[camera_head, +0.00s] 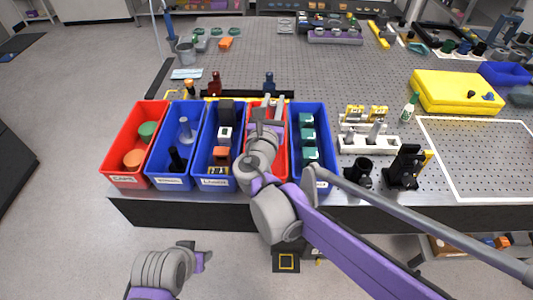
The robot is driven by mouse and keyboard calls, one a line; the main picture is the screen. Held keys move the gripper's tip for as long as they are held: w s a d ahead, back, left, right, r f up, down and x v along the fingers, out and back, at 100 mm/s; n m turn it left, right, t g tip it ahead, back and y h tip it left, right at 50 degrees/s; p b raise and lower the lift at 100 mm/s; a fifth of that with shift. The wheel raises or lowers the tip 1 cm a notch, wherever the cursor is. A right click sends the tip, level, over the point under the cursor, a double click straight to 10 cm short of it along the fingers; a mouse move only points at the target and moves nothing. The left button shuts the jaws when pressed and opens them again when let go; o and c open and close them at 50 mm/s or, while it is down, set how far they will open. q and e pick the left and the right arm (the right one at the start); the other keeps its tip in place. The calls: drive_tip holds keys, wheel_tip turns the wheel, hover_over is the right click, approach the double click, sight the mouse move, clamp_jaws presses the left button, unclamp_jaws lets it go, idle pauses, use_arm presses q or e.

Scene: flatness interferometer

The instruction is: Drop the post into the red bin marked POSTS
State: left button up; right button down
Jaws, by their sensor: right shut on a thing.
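A red bin (286,168) stands fourth in the row along the table's front edge. My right arm covers much of it, and its label is hidden. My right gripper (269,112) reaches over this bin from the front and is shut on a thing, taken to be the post. The gripper and arm mostly hide the held post, so its lower end and its height above the bin floor cannot be told. My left gripper (201,258) hangs low in front of the table, away from the bins; its jaws are unclear.
Another red bin (111,159) with caps stands far left. Blue bins (163,160), (207,160) and (319,174) flank the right gripper's bin. Black and white optics mounts (405,168) stand right of the row. A yellow case (455,92) lies farther right.

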drive_tip(key=shift+f, duration=0.25)
drive_tip(key=c, duration=0.6)
unclamp_jaws()
drive_tip(key=shift+o, duration=0.2)
drive_tip(key=s+a, duration=0.1)
drive_tip(key=s, duration=0.9)
drive_tip(key=shift+s+a, duration=0.35)
